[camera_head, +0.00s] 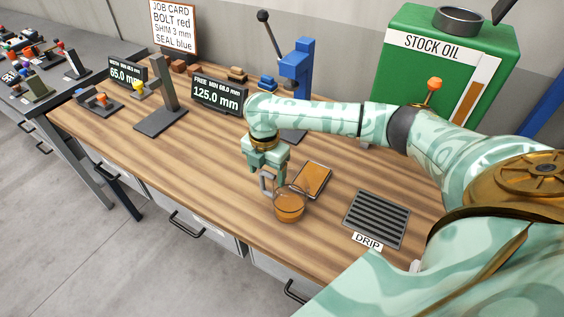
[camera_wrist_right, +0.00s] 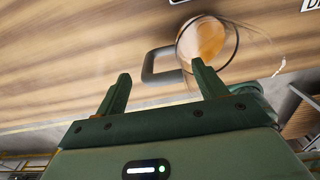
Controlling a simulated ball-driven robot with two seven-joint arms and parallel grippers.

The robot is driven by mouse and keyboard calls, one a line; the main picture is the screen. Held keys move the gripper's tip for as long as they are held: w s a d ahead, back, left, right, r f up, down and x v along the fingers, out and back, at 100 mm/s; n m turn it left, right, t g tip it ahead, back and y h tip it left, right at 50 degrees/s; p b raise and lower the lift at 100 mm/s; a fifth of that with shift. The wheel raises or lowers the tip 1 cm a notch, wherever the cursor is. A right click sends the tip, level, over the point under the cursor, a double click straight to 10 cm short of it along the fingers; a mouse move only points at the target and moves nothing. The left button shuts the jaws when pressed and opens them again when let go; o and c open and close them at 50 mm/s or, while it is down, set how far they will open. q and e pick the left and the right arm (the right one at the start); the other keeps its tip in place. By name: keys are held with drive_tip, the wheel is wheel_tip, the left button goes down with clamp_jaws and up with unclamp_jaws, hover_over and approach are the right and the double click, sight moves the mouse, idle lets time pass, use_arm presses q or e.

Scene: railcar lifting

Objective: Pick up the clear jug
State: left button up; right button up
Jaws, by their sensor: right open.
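The clear jug (camera_head: 290,204) stands upright on the wooden bench and holds some amber liquid. Its grey handle (camera_head: 266,183) is on its left side in the head view. My right gripper (camera_head: 267,179) is over the handle, pointing down, open. In the right wrist view the jug (camera_wrist_right: 207,40) and its handle (camera_wrist_right: 150,66) lie just beyond the fingertips of my right gripper (camera_wrist_right: 165,80). The handle is ahead of the gap between the fingers, and nothing is held. My left gripper is not in view.
An orange-topped dark tray (camera_head: 313,179) lies right behind the jug. The DRIP grate (camera_head: 376,218) is to the right. A green STOCK OIL tank (camera_head: 450,70), a blue press (camera_head: 297,68) and a 125.0 mm display (camera_head: 219,94) stand behind. The bench front edge is close to the jug.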

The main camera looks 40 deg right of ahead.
drive_tip(key=shift+r, duration=0.1)
drive_tip(key=c, duration=1.2)
drive_tip(key=shift+c, duration=0.2)
drive_tip(key=shift+r, duration=0.1)
